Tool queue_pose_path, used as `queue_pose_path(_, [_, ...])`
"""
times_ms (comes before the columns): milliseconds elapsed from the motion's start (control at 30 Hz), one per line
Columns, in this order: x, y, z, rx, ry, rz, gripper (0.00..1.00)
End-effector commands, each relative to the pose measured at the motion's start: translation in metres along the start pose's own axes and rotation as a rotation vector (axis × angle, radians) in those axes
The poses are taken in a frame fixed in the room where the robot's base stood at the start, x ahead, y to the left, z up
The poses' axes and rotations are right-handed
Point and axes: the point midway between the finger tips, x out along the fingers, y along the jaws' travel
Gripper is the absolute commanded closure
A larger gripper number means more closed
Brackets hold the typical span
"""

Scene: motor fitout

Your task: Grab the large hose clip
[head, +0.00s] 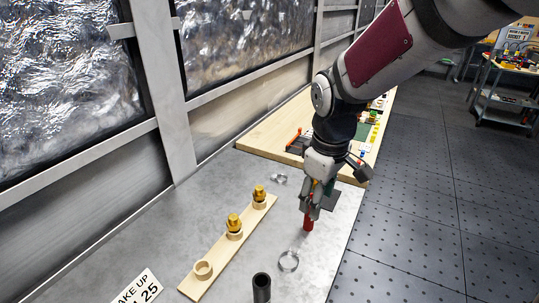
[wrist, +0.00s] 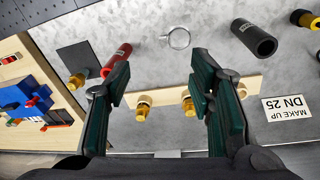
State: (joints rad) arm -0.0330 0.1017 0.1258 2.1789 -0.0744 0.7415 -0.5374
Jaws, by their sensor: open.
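The large hose clip (head: 297,266) is a thin silver ring lying on the grey bench in the head view, between the red hose and the black hose. It also shows in the wrist view (wrist: 188,44), at the top, beyond my fingertips. My gripper (head: 311,208) is above the bench near the red hose (head: 308,224), farther back than the clip. In the wrist view my gripper (wrist: 160,76) is open with nothing between its fingers. A smaller silver clip (head: 279,179) lies farther back near the wooden board.
A wooden strip (head: 216,256) holds brass fittings (head: 234,225) beside the clip. A DN 25 sign (head: 138,290) lies front left. A wooden board (head: 268,140) with parts is behind. Bare bench surrounds the clip.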

Motion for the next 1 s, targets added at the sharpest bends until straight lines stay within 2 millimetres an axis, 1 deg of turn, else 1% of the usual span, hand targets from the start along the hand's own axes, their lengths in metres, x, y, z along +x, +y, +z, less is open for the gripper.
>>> queue_pose_path(33, [0.025, 0.002, -0.011, -0.045, -0.021, -0.024, 0.51])
queue_pose_path(100, [0.05, 0.003, -0.022, -0.107, -0.037, -0.048, 0.51])
queue_pose_path(233, [0.086, 0.002, -0.037, -0.194, -0.059, -0.085, 0.51])
queue_pose_path(300, [0.098, 0.002, -0.041, -0.222, -0.064, -0.097, 0.51])
queue_pose_path(433, [0.11, 0.0, -0.045, -0.248, -0.068, -0.108, 0.51])
queue_pose_path(567, [0.126, -0.002, -0.043, -0.251, -0.07, -0.112, 0.51])
queue_pose_path(800, [0.171, -0.007, -0.039, -0.251, -0.071, -0.111, 0.51])
queue_pose_path(900, [0.184, -0.008, -0.039, -0.25, -0.069, -0.11, 0.51])
queue_pose_path(1000, [0.191, -0.008, -0.038, -0.248, -0.069, -0.11, 0.51])
